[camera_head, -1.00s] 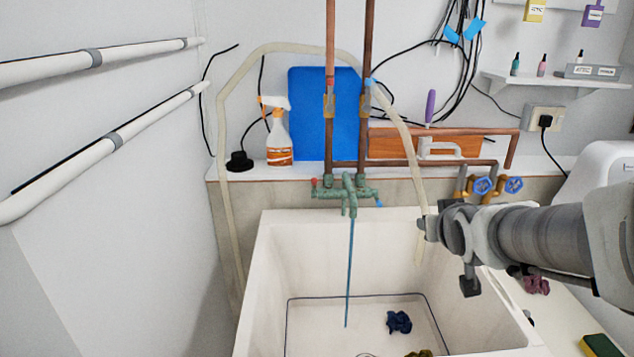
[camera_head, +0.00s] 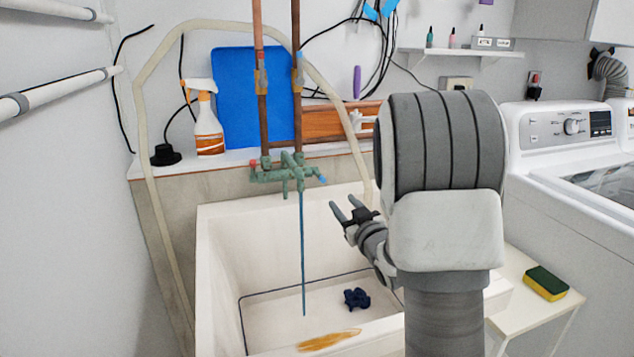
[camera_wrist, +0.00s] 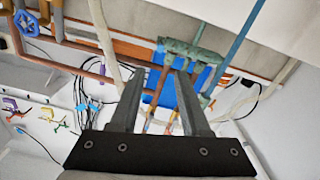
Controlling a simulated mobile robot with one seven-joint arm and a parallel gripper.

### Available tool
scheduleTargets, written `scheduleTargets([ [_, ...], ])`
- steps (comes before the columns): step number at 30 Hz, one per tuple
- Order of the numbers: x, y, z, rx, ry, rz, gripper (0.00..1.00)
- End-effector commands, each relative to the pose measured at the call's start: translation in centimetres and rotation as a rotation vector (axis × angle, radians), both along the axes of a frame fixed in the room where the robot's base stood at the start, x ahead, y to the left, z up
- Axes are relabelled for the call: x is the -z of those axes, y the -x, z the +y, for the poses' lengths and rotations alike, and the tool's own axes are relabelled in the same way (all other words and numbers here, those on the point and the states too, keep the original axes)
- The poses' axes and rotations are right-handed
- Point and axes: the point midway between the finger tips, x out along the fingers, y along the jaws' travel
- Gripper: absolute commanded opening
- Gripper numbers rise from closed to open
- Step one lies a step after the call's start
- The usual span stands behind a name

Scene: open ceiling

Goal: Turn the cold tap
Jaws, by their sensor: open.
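The green tap (camera_head: 287,174) is on the wall above the sink, with a red-tipped handle (camera_head: 253,163) on its left and a blue-tipped cold handle (camera_head: 322,179) on its right. A blue stream (camera_head: 303,255) runs from the spout down into the sink. My gripper (camera_head: 345,204) is open and empty, to the right of and slightly below the blue tip, apart from it in the picture.
The white sink (camera_head: 222,240) holds a dark blue cloth (camera_head: 356,298). Copper pipes (camera_head: 262,95) rise from the tap, and a pale hose (camera_head: 150,130) loops around it. A sponge (camera_head: 545,283) lies on the side table.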

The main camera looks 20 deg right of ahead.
Motion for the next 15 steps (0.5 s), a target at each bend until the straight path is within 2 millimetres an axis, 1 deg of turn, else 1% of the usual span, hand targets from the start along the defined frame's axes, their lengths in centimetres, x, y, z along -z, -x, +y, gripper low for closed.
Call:
scheduleTargets([
  [9, 0.1, -5.9, 0.2, -0.003, 0.001, 0.000, 0.47],
  [15, 0.1, -9.5, 0.1, -0.001, 0.001, -0.001, 0.47],
])
